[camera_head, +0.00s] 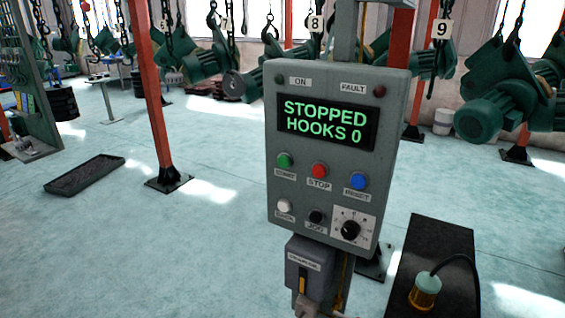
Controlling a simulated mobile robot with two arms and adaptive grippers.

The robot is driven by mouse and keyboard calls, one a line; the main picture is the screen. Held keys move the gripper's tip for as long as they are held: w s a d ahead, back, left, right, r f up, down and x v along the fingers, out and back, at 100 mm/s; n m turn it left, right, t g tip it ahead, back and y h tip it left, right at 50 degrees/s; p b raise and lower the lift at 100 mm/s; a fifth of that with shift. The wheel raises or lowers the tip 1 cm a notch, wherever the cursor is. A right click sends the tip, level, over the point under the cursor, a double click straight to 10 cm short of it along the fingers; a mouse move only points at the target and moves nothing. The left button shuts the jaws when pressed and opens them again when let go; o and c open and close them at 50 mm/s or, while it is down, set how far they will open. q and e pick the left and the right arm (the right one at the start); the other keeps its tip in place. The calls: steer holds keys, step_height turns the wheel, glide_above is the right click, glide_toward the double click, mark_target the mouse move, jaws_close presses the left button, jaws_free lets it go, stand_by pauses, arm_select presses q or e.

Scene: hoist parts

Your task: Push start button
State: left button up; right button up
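The grey control panel (325,200) stands upright on a post in the middle of the head view, slightly tilted in the picture. Its green start button (284,160) is at the upper left of the button rows, with a label under it. A red stop button (319,170) and a blue reset button (358,181) sit to its right. The display (328,120) reads "STOPPED HOOKS 0" in green letters. Nothing touches or covers the buttons. Neither of my grippers shows in this view.
A white button (285,206), a black jog button (316,216) and a rotary knob (351,230) sit lower on the panel. Below hangs a switch box (303,275). A black mat (446,240) with a corded lamp-like item lies at right. Open floor (130,240) is at left.

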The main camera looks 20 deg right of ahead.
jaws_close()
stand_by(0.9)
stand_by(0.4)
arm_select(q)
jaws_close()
